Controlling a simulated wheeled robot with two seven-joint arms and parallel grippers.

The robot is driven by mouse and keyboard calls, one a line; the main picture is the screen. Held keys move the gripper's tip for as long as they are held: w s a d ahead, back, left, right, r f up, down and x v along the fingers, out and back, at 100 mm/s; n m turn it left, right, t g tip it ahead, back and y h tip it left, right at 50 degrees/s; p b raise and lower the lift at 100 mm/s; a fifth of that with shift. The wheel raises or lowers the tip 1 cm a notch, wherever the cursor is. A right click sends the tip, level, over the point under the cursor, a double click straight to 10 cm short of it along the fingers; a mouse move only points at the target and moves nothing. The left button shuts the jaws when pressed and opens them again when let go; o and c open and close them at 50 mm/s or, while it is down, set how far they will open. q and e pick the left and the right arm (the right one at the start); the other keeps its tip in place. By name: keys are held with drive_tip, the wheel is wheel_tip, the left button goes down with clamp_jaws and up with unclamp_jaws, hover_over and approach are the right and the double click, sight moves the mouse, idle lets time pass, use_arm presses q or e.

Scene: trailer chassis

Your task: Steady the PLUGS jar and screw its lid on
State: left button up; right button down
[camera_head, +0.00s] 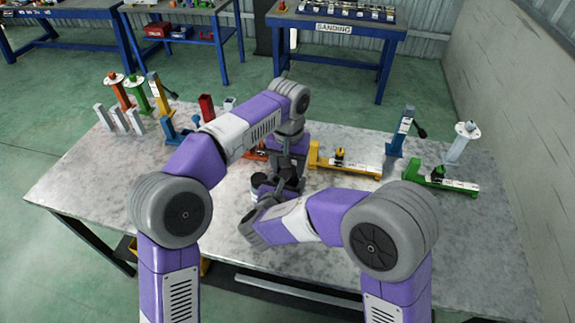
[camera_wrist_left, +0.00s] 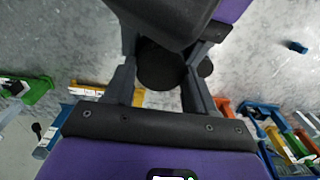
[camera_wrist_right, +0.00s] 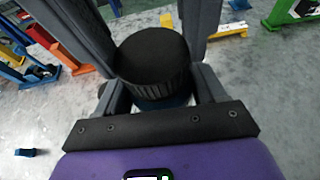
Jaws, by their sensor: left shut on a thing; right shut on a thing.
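The black ribbed lid (camera_wrist_right: 150,55) shows from above in the right wrist view, over the dark blue jar (camera_wrist_right: 162,103). In the left wrist view the lid (camera_wrist_left: 160,65) is a dark round shape between my left fingers. My left gripper (camera_head: 288,183) points down and is shut on the lid. My right gripper (camera_wrist_right: 160,95) comes in from the front and is shut on the jar below the lid. The jar looks upright. I cannot tell how far the lid is threaded.
A yellow stand (camera_head: 345,165), a green stand (camera_head: 440,180) and a blue post (camera_head: 401,132) stand on the table's right. Orange (camera_head: 120,92) and green (camera_head: 138,93) posts stand at the back left. The front right of the grey table (camera_head: 480,235) is clear.

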use_arm(q)
drive_tip(key=m, duration=0.6)
drive_tip(key=shift+d, duration=0.1)
drive_tip(key=m, duration=0.6)
drive_tip(key=shift+s, duration=0.15)
drive_tip(key=m, duration=0.5)
drive_tip(key=shift+s+m, duration=0.1)
drive_tip(key=shift+m, duration=0.3)
drive_tip(key=m, duration=0.3)
drive_tip(key=shift+m, duration=0.4)
drive_tip(key=o, duration=1)
drive_tip(key=shift+s, duration=0.15)
